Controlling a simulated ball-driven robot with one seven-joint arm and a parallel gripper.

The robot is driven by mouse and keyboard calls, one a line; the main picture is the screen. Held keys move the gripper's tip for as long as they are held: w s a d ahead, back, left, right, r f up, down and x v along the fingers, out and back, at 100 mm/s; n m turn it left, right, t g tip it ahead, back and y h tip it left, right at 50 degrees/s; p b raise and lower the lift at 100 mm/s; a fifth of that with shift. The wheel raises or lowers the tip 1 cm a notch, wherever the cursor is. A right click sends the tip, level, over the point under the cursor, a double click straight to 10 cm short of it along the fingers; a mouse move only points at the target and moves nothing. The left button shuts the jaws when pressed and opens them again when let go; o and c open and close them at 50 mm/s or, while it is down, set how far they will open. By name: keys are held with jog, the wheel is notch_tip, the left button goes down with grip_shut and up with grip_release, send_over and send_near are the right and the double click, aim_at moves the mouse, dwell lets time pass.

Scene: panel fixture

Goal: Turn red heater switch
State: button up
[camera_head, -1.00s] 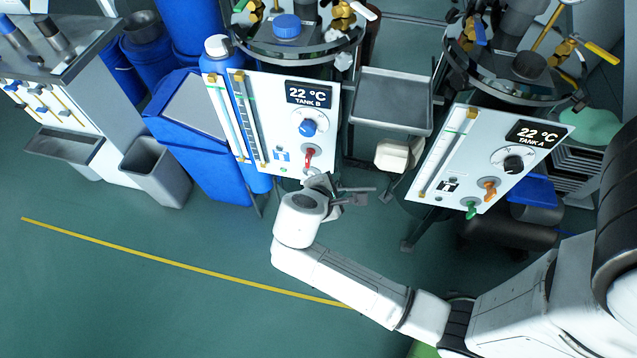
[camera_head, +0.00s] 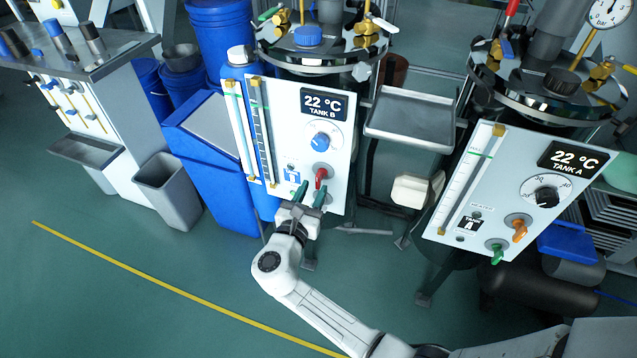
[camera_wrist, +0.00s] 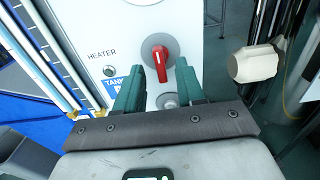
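The red heater switch (camera_head: 320,176) is a red lever knob on a round grey base, low on the white Tank B panel (camera_head: 337,152). In the wrist view the red switch (camera_wrist: 160,60) stands nearly upright with a slight tilt, right of the printed word HEATER. My gripper (camera_head: 311,191) is in front of the panel's lower part, just below the switch. In the wrist view the two green fingers of my gripper (camera_wrist: 160,85) are spread apart, one on each side below the switch. They are empty; I cannot tell whether they touch the panel.
A blue dial (camera_head: 320,141) sits above the red switch. The Tank A panel (camera_head: 470,185) at right carries an orange switch (camera_head: 519,231) and a green switch (camera_head: 497,253). A grey tray (camera_head: 412,118) stands between the tanks. The floor at lower left is clear.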

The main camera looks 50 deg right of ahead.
aim_at(317, 183)
jog(key=shift+b+x, duration=0.35)
jog(key=shift+x, duration=1.85)
grip_shut()
